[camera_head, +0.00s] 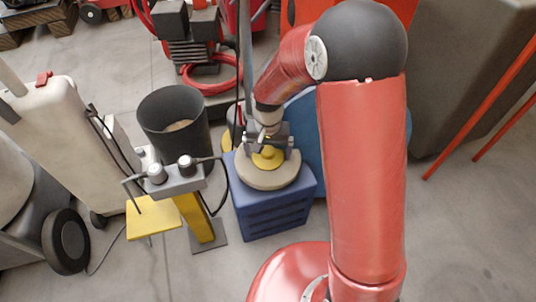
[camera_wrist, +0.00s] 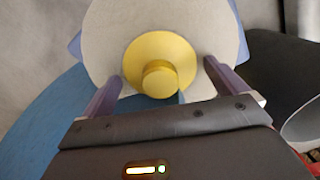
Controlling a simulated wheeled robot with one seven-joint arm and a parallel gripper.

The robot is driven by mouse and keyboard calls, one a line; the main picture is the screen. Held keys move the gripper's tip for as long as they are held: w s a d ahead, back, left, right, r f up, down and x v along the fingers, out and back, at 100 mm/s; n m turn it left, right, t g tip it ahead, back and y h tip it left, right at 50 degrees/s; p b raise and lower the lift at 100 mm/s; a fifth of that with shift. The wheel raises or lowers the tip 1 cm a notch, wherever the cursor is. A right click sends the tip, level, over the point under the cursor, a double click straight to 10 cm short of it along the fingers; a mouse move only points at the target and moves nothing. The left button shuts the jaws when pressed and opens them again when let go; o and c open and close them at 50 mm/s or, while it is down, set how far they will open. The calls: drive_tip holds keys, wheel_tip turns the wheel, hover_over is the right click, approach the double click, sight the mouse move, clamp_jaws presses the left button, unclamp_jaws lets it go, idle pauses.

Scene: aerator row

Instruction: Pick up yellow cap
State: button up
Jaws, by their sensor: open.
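The yellow cap (camera_head: 267,158) is a round flanged disc with a smaller knob on top. It sits in the middle of a round beige pad on the blue crate (camera_head: 270,212). In the wrist view the yellow cap (camera_wrist: 158,66) faces the camera, with the pale pad (camera_wrist: 105,50) around it. My gripper (camera_head: 268,150) is over the pad, right by the cap. In the wrist view my gripper (camera_wrist: 160,85) is open, one finger on each side of the cap, with gaps between fingers and cap. Contact with the pad cannot be told.
A dark bin (camera_head: 174,122) stands left of the crate. A grey two-knob fixture (camera_head: 176,180) on a yellow post stands close at the crate's left. A white wheeled tank (camera_head: 60,135) is further left. Red hose (camera_head: 212,72) lies behind. Floor at the right is partly clear.

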sight(268, 150)
drive_tip(key=c, duration=1.1)
drive_tip(key=shift+c, duration=0.6)
drive_tip(key=shift+s+f, duration=0.1)
drive_tip(key=shift+r, duration=0.25)
drive_tip(key=shift+c, duration=0.2)
drive_tip(key=shift+r, duration=0.35)
drive_tip(key=c, duration=0.5)
wheel_tip(268, 150, up, 18)
drive_tip(key=p, duration=0.2)
drive_tip(key=shift+r+p, duration=0.2)
drive_tip(key=shift+p, duration=0.1)
clamp_jaws()
drive_tip(key=shift+r, duration=0.35)
